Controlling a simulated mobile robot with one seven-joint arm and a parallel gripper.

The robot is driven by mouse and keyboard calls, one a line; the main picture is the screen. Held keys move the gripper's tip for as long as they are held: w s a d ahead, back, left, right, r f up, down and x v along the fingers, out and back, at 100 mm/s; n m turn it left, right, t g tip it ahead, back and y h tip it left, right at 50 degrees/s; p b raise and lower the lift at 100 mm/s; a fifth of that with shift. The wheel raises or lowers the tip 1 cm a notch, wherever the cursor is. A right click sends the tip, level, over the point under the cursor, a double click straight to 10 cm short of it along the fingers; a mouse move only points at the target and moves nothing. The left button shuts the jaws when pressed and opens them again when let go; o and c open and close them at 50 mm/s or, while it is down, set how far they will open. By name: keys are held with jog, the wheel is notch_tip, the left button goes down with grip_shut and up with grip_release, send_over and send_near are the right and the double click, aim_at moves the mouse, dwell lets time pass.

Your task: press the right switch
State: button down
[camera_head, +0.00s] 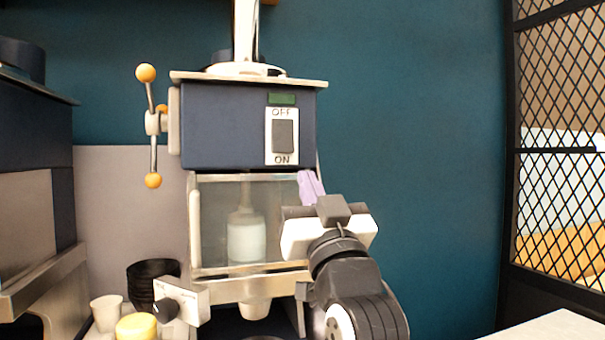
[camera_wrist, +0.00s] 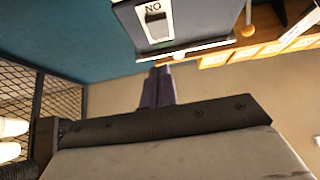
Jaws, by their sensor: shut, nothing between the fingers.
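A dark rocker switch (camera_head: 283,136) sits on a white plate marked OFF above and ON below, on the front of a navy machine (camera_head: 222,125). Its plate also shows upside down at the top of the wrist view (camera_wrist: 157,27). My gripper (camera_head: 307,175), with lavender fingers, is shut and empty. In the head view its tips are below and slightly right of the switch, near the lower right corner of the navy housing. In the wrist view the fingers (camera_wrist: 157,76) point toward the machine, apart from the switch. No second switch shows.
A lever with orange knobs (camera_head: 146,73) is on the machine's left side. Below is a clear-fronted chamber (camera_head: 215,220) with a bottle inside. Cups and a black bowl stack (camera_head: 152,280) stand lower left. Another machine (camera_head: 35,130) is far left. A mesh door (camera_head: 560,150) stands right.

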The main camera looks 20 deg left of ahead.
aim_at(284, 142)
jog(key=p+x, duration=0.1)
jog(key=x, duration=0.2)
jog(key=f+p+x, duration=0.1)
jog(key=p+x, duration=0.1)
jog(key=x, duration=0.2)
jog(key=p+x, duration=0.2)
jog(key=x, duration=0.1)
jog(key=shift+w+a, duration=0.5)
jog(key=shift+w, duration=0.15)
jog(key=shift+w+a+f, duration=0.2)
jog(key=shift+w+a, duration=0.1)
jog(key=shift+w, duration=0.2)
jog(key=shift+f, duration=0.1)
jog(key=t+b, duration=0.1)
jog(key=b, duration=0.2)
jog(key=shift+w+a+f+y, duration=0.3)
jog(key=shift+w+f+y, duration=0.05)
jog(key=shift+f+y, duration=0.05)
jog(key=shift+r+p, duration=0.35)
jog(key=shift+r, duration=0.05)
jog(key=shift+s, duration=0.1)
